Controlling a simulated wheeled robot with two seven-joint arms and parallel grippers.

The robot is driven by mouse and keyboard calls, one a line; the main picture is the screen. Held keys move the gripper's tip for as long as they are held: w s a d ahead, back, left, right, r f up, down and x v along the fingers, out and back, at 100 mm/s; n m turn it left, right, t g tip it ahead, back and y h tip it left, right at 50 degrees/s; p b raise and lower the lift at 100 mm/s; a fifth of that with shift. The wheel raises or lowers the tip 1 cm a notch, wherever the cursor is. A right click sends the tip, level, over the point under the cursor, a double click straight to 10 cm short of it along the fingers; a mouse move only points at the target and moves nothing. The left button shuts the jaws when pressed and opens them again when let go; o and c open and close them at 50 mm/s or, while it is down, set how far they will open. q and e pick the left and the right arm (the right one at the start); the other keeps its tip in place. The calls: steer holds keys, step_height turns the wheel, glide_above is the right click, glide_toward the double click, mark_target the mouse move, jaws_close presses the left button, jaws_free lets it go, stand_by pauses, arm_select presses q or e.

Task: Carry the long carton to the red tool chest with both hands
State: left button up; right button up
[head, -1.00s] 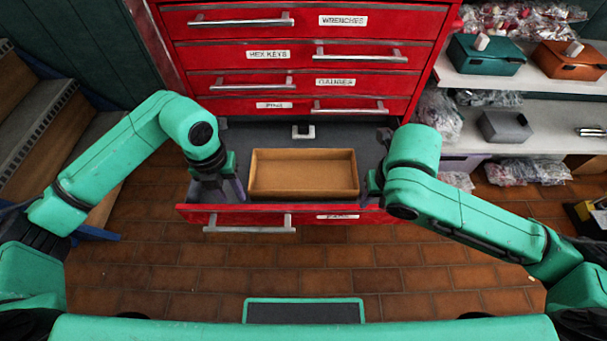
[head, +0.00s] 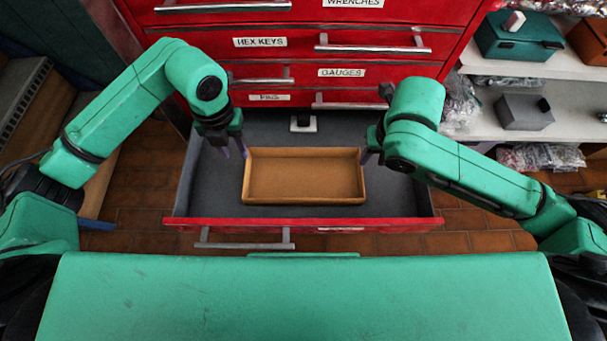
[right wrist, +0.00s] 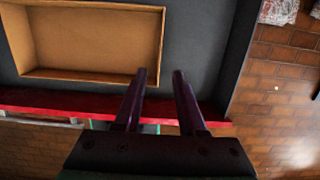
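The long carton (head: 304,177) is a shallow, open-topped brown box. It lies in the pulled-out bottom drawer of the red tool chest (head: 300,95), and it also shows in the right wrist view (right wrist: 90,40). My left gripper (head: 233,148) is by the carton's left end, its fingers apart with nothing between them. My right gripper (head: 370,157) is by the carton's right end. In the right wrist view its two fingers (right wrist: 160,72) are apart and empty, with the left fingertip overlapping the carton's near right corner in the picture.
A white shelf (head: 560,125) with boxes and bags is at the right. Wooden steps (head: 40,120) are at the left.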

mark_target(249, 180)
arm_select(q)
step_height(249, 180, down, 14)
steer(key=shift+f, duration=0.15)
arm_select(e)
steer(key=f, duration=0.4)
steer(key=w+f, duration=0.1)
steer(key=f, duration=0.4)
steer(key=w+f, duration=0.1)
steer(key=f, duration=0.4)
steer(key=shift+w, duration=0.1)
arm_select(q)
steer(key=shift+w, duration=0.1)
jaws_close()
arm_select(e)
jaws_close()
